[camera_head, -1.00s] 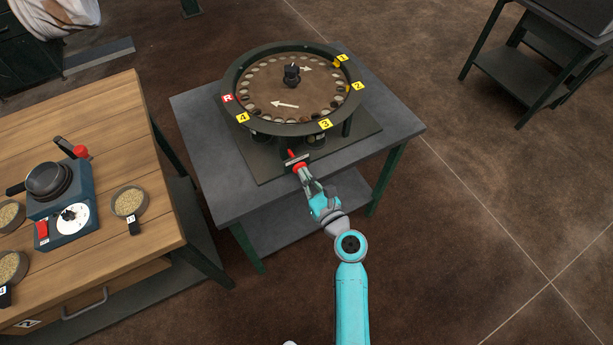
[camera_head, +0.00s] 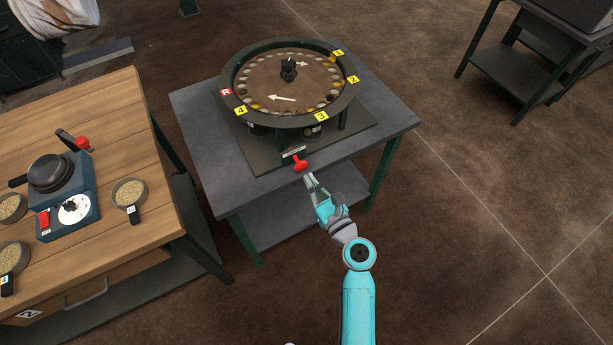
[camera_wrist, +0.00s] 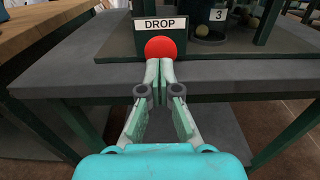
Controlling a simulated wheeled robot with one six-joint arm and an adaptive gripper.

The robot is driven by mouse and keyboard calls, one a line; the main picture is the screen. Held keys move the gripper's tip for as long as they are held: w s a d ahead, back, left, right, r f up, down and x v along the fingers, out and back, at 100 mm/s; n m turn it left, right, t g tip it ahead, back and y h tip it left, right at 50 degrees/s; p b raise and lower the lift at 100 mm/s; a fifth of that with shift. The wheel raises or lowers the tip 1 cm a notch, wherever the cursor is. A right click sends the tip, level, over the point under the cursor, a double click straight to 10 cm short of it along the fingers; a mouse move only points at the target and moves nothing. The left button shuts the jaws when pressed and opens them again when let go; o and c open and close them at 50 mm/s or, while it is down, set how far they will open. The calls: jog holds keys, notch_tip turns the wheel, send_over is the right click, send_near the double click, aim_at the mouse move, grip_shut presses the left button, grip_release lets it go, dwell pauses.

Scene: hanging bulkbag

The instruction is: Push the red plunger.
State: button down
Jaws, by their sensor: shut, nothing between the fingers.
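The red plunger (camera_head: 300,165) sticks out from the front of the round sorting machine, below its ring. In the wrist view the plunger's round red knob (camera_wrist: 160,48) is straight in front of my fingers, under a white sign (camera_wrist: 160,24) reading DROP. My gripper (camera_head: 309,178) is shut and empty, just in front of and below the plunger in the head view. In the wrist view my gripper's fingertips (camera_wrist: 160,64) overlap the knob's lower edge. The head view shows a small gap between fingertips and knob.
The round machine with its dark ring (camera_head: 300,128) stands on a grey table (camera_head: 205,150). A wooden workbench (camera_head: 150,185) on the left carries a blue device (camera_head: 75,190) and bowls of grain (camera_head: 130,192).

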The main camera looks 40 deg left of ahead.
jog(key=v, duration=0.8)
jog(key=shift+d, duration=0.3)
jog(key=shift+s, duration=0.1)
jog(key=s+d+f+n+t+h, duration=0.2)
jog(key=s+d+f+n+h, duration=0.15)
jog(key=d, duration=0.45)
jog(key=s+d+f+n+t+h, duration=0.2)
jog(key=s+d+h, duration=0.15)
jog(key=d, duration=0.45)
jog(key=s+d+f+n+t+h, duration=0.1)
jog(key=s+d+f+n+h, duration=0.15)
jog(key=s+d, duration=0.45)
jog(key=s+d+r+n+t+h, duration=0.3)
jog(key=s+d+r+n+h, duration=0.4)
jog(key=s+d+r+n, duration=0.7)
notch_tip(320, 180, up, 2)
jog(key=shift+s+r, duration=0.15)
jog(key=shift+s, duration=0.1)
